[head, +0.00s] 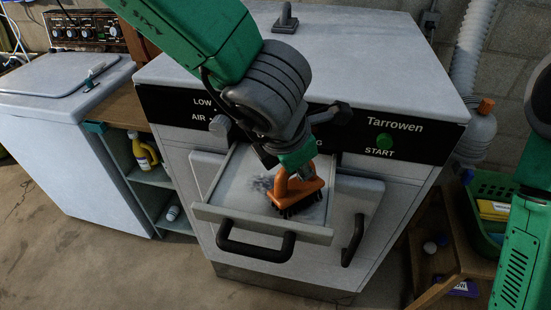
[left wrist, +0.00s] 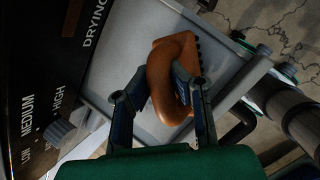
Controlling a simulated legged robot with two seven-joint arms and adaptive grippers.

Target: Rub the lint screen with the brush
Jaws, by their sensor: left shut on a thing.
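The orange brush (head: 296,193) has dark bristles facing down and a looped handle. It sits over the lint screen (head: 237,188), a pale tray-like surface in the pulled-out drawer, with dark lint beside and under the brush. My left gripper (head: 296,172) is shut on the brush handle; in the left wrist view the fingers (left wrist: 160,95) close around the orange brush (left wrist: 168,75). Whether the bristles press on the screen is hard to tell. My right gripper is out of view; only part of my right arm shows at the right edge.
The drawer front has a black handle (head: 255,245). The Tarrowen dryer (head: 400,80) has a knob and a green start button (head: 384,141). A white washer (head: 60,120) stands left, with a shelf holding a yellow bottle (head: 144,152). A green basket (head: 485,215) is at right.

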